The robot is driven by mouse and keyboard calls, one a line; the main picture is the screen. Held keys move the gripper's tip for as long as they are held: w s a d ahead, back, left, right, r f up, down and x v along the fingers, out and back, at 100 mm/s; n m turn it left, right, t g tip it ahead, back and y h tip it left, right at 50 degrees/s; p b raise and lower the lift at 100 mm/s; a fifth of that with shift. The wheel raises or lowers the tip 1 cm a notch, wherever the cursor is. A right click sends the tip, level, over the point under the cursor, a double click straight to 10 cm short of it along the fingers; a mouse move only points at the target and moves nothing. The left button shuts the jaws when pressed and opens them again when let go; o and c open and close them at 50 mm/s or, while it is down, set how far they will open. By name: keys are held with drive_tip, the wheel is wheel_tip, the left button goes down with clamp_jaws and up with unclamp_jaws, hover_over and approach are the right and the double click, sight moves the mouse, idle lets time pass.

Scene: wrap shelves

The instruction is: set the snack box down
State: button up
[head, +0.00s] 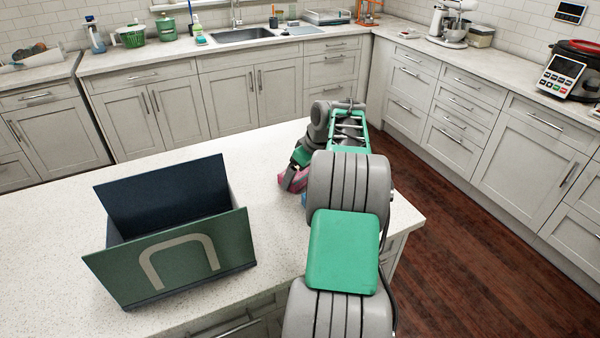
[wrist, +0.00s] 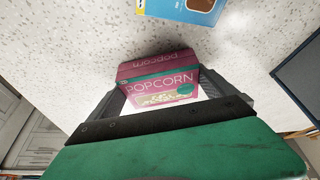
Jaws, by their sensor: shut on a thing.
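The snack box is a pink-maroon popcorn box (wrist: 158,82) with a green band, seen in the wrist view between my fingers. My gripper (wrist: 163,92) is shut on it, one dark finger at each side. In the head view a pink part of the box (head: 286,181) shows at the left of my arm, over the white speckled counter (head: 265,250); my arm hides most of the box and gripper. Whether the box touches the counter, I cannot tell.
A green and navy bin (head: 180,255) with an arch mark stands on the counter to the left; its navy side shows at the right of the wrist view (wrist: 300,75). A blue box (wrist: 195,10) lies close by the popcorn box. The counter's right edge is near my arm.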

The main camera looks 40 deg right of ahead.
drive_tip(key=shift+f, duration=0.2)
drive_tip(key=o, duration=1.1)
drive_tip(key=shift+r, duration=0.15)
drive_tip(key=shift+r, duration=0.25)
drive_tip(key=p+v, duration=0.1)
drive_tip(key=v, duration=1)
drive_tip(key=shift+s+r, duration=0.2)
drive_tip(key=shift+r, duration=0.05)
